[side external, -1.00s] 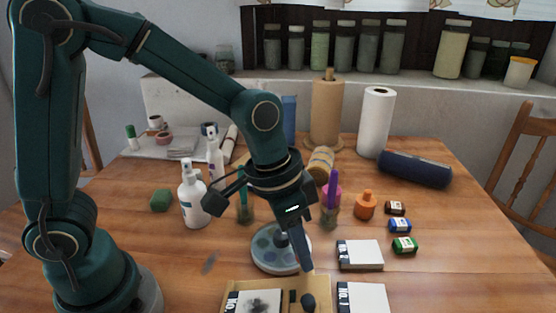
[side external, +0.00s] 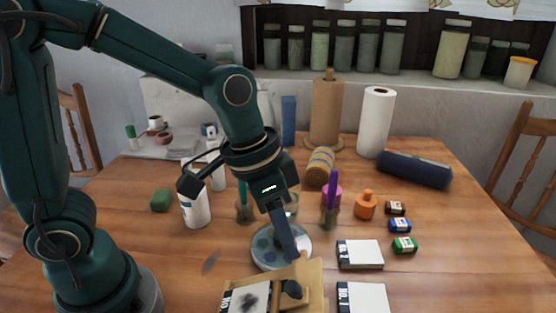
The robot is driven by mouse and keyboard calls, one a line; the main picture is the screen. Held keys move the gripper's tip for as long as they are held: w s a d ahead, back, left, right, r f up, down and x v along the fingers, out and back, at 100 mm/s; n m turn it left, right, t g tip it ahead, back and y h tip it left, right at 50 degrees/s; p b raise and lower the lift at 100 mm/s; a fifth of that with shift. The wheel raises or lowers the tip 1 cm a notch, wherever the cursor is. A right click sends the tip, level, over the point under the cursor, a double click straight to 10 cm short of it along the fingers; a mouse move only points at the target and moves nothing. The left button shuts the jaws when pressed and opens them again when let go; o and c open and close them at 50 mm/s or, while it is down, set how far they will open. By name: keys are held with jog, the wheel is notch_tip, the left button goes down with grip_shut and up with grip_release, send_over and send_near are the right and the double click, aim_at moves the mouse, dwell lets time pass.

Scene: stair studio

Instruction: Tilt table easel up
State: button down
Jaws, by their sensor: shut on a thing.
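The wooden table easel (side external: 314,284) is at the bottom edge of the side external view, cut off by the frame. Its board is tilted, with the top edge raised. A white pad with a dark smudge (side external: 246,299) rests against its left part. A dark knob (side external: 291,289) shows on the board. My gripper (side external: 294,258) points down at the easel's top edge and is shut on it. The fingertips are partly hidden against the board.
The front left table is mostly clear.

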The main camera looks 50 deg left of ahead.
jog(key=shift+s+a+f, duration=0.2)
jog(key=shift+s+a, duration=0.05)
jog(key=shift+a, duration=0.05)
jog(key=c, duration=0.7)
grip_release()
jog(key=shift+c, duration=0.2)
jog(key=shift+w, duration=0.1)
jog(key=shift+r, duration=0.2)
jog(key=shift+v, duration=2.45)
jog(key=shift+d, duration=0.1)
